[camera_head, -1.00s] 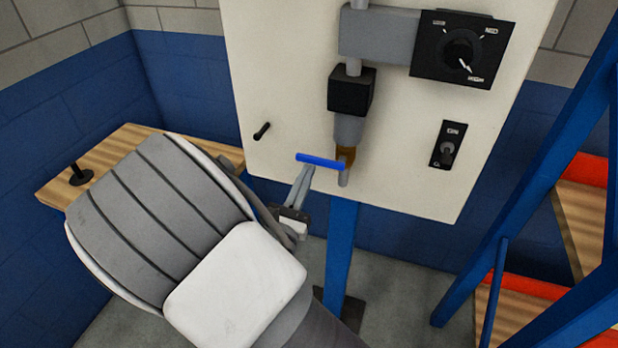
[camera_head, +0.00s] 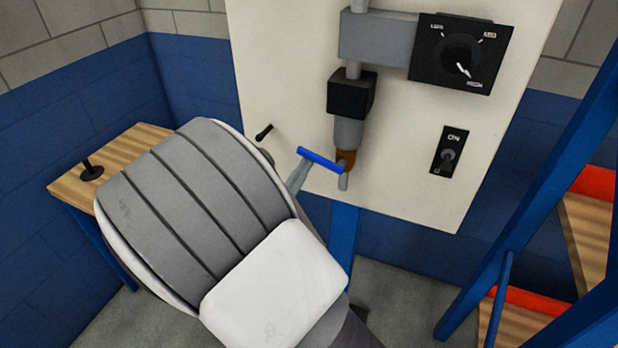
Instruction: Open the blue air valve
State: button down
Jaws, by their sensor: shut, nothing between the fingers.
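The blue valve handle (camera_head: 320,160) is a short bar on the brass-coloured valve body (camera_head: 346,161), low on the pipe in front of the white panel. It slants down from its left end to the valve body. My gripper (camera_head: 300,177) is shut and empty. Its thin grey fingers reach up to the handle's left part from just below and seem to touch it, though the exact contact is hard to tell. My grey and white arm hides the rest of the gripper.
The white panel (camera_head: 285,70) also carries a black dial (camera_head: 457,60), an ON switch (camera_head: 449,152) and a small black lever (camera_head: 264,132). A wooden table (camera_head: 70,187) with a black joystick (camera_head: 91,170) stands left. A blue-framed rack (camera_head: 530,190) stands right.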

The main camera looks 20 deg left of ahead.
aim_at(311, 154)
notch_tip(311, 154, up, 2)
jog(key=m+b, duration=0.1)
jog(key=m, duration=0.1)
jog(key=m+h+b, duration=0.1)
jog(key=m, duration=0.1)
jog(key=shift+d+m+g+h, duration=0.1)
jog(key=shift+m+g+h, duration=0.2)
jog(key=shift+m+g, duration=0.1)
jog(key=r+m+b, duration=0.1)
jog(key=m+b, duration=0.1)
jog(key=d+r+m+g+b, duration=0.1)
jog(key=m+b, duration=0.1)
jog(key=r+m+h+b, duration=0.1)
jog(key=m, duration=0.2)
jog(key=shift+d+g+b, duration=0.3)
jog(key=shift+d+b, duration=0.1)
jog(key=m+b, duration=0.1)
jog(key=d+r+m+b, duration=0.1)
jog(key=m+b, duration=0.1)
jog(key=d+m+g+b, duration=0.1)
jog(key=b, duration=0.1)
jog(key=shift+s+r+m, duration=0.15)
jog(key=shift+r+m, duration=0.15)
jog(key=shift+r, duration=0.1)
jog(key=shift+a+b, duration=0.1)
jog(key=shift+b, duration=0.2)
